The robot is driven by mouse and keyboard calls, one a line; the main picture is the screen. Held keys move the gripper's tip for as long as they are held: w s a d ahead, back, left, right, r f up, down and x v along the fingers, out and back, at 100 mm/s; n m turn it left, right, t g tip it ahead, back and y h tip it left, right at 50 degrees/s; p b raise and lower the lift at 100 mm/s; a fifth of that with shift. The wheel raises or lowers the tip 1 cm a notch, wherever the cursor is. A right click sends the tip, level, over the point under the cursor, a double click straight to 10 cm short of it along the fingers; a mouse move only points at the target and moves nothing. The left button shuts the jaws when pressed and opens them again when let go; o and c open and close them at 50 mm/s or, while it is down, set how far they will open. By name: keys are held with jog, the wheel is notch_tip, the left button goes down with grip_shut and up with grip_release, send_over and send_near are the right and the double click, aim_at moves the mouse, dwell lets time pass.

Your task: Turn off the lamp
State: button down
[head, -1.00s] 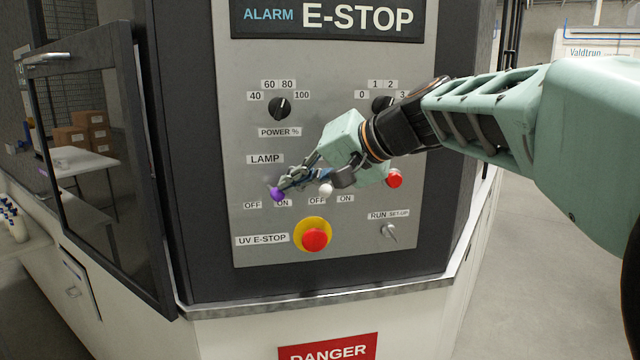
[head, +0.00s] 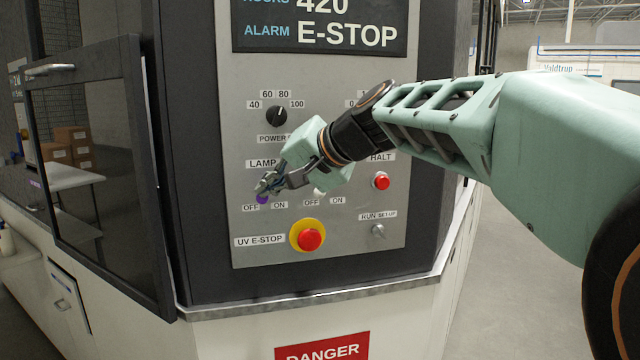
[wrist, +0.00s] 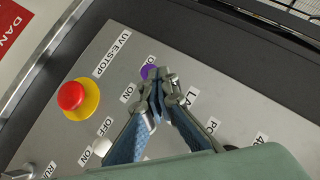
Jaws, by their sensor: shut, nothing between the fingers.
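The lamp switch (head: 262,198) has a purple knob and sits under the LAMP label on the grey control panel. In the head view its knob leans toward the OFF label (head: 250,208), away from the ON label (head: 280,205). The knob also shows in the wrist view (wrist: 148,71), beside the partly covered OFF label. My gripper (head: 264,184) is shut and empty. Its fingertips (wrist: 160,82) are right at the purple knob and cover part of it; I cannot tell if they touch.
A white-knobbed OFF/ON switch (head: 320,191) is close to the right of my gripper. The red UV E-stop button (head: 310,239) on its yellow ring is below. A red HALT button (head: 381,181) and a power dial (head: 276,116) are also near. A dark-framed door (head: 150,180) is at left.

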jog(key=shift+a, duration=0.35)
jog(key=shift+w, duration=0.1)
dwell(0.4)
jog(key=shift+w+d, duration=0.35)
jog(key=shift+w, duration=0.2)
jog(key=shift+r, duration=0.1)
